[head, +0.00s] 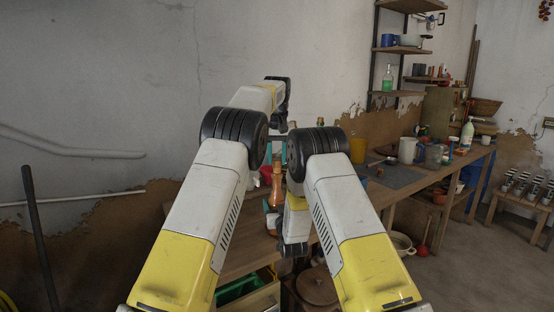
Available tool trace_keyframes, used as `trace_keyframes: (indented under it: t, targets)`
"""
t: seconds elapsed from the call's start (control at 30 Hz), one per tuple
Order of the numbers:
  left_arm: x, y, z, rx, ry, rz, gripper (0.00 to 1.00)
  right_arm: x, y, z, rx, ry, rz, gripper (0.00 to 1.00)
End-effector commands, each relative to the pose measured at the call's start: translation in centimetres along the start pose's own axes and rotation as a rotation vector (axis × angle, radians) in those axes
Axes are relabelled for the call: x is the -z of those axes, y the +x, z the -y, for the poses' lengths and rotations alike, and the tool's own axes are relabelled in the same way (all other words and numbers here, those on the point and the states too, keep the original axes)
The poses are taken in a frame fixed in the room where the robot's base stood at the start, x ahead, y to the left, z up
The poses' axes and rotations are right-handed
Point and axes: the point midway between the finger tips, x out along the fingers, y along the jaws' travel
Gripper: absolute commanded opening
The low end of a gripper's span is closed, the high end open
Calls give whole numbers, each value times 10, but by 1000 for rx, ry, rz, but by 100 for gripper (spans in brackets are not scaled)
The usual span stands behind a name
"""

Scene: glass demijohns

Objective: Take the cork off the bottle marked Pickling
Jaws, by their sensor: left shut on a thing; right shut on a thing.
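My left gripper (279,126) is at the far end of my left arm, above the bench and partly hidden by my elbows. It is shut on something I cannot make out. My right forearm comes down in front of the bench, and the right gripper's fingers are hidden. An orange-brown bottle (277,187) with a slim neck stands upright on the bench between my arms. Teal surfaces show between my elbows, mostly covered. No label reading Pickling can be read, and no cork can be clearly made out.
The wooden bench (243,255) runs back to the right, with a dark mat (396,176), a yellow cup (357,150) and a white container (407,150). Wall shelves (401,50) hang above it. A stool (525,196) with several small items stands at the right.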

Motion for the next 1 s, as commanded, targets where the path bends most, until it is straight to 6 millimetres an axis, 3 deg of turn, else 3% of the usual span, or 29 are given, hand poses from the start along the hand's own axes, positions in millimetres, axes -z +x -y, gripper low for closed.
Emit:
trace_keyframes:
  t: [0.3, 0.63, 0.67, 0.77, 1.0]
  targets:
    - [10, -31, 0, -1, 0, -4, 0, 0, 0, 0, 0, 0, -1, 0]
    - [11, -38, 0, 0, 0, -1, 0, 1, 0, 0, -1, 0, -1, 0]
    - [11, -38, 0, 0, 0, -1, 0, 1, 0, 0, 0, 0, -1, 72]
    - [11, -38, 0, 0, 0, -1, 0, 0, 0, 0, 0, 0, -1, 92]
    - [11, -38, 0, 0, 0, -1, 0, 0, 0, 0, 0, 0, -1, 94]
